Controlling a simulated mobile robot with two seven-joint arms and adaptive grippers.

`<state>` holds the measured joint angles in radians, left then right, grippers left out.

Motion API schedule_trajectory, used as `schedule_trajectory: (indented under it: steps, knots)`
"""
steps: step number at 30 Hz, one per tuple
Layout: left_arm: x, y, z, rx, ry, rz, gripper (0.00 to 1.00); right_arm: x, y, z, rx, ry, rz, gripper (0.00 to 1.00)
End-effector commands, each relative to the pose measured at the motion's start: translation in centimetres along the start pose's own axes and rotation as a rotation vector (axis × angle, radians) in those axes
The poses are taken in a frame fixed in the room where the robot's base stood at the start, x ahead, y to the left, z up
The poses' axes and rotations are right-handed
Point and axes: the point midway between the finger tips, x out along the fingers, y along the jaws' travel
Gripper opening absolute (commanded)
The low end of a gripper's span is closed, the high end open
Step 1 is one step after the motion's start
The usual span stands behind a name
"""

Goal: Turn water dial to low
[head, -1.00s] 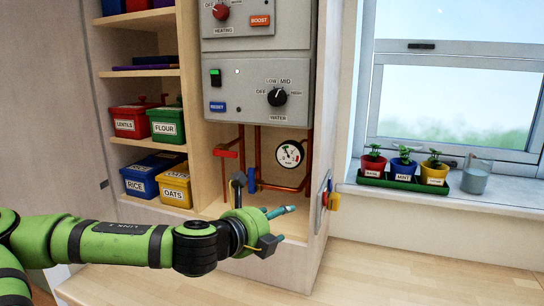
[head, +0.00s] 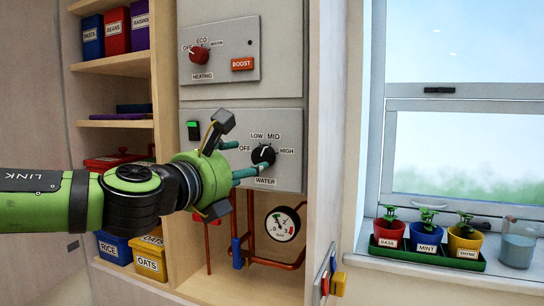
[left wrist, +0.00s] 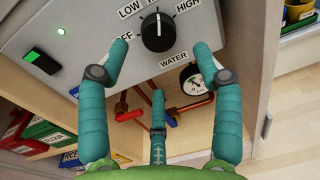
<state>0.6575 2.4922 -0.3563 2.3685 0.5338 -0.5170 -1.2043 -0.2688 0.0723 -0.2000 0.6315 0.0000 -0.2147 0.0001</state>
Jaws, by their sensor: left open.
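The water dial (head: 263,155) is a black knob on the lower grey panel, with OFF, LOW, MID and HIGH around it. In the left wrist view, its white mark on the dial (left wrist: 158,32) points up towards MID. My left gripper (head: 246,160) is just left of and in front of the dial, with teal fingers reaching towards it. In the left wrist view, my left gripper (left wrist: 161,52) has its fingers spread wide and empty, just below and to either side of the dial. I see no contact. My right gripper is not in view.
The red heating dial (head: 199,55) and BOOST button (head: 242,64) are on the panel above. A green-lit switch (head: 194,130) is left of the water dial. Below are a pressure gauge (head: 283,224) and copper pipes. Shelves with boxes stand left; potted herbs (head: 427,230) stand right.

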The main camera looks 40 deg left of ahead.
Motion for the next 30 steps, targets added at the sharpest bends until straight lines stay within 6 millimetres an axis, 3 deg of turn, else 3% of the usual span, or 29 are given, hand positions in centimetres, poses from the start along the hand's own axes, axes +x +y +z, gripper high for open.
schedule_trajectory:
  steps: [4,9,13,17,24,29,30]
  knots:
    - [0.8,-0.1,0.2,0.0,0.0,-0.002,0.66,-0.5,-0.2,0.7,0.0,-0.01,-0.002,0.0]
    - [3.3,-0.1,0.3,-0.002,0.003,-0.003,0.66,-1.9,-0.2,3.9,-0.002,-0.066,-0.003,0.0]
    - [5.2,0.0,0.2,-0.002,0.002,-0.001,0.66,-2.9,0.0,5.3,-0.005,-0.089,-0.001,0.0]
    - [6.4,0.0,0.2,0.0,0.001,-0.001,0.66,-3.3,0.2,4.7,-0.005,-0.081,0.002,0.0]
    - [7.0,0.0,0.1,0.001,-0.002,0.0,0.66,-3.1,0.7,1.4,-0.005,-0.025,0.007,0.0]
    - [7.0,0.0,0.1,0.001,-0.002,0.0,0.66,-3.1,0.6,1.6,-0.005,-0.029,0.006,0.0]
    - [7.0,0.0,0.1,0.0,-0.002,0.0,0.5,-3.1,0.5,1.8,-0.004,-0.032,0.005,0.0]
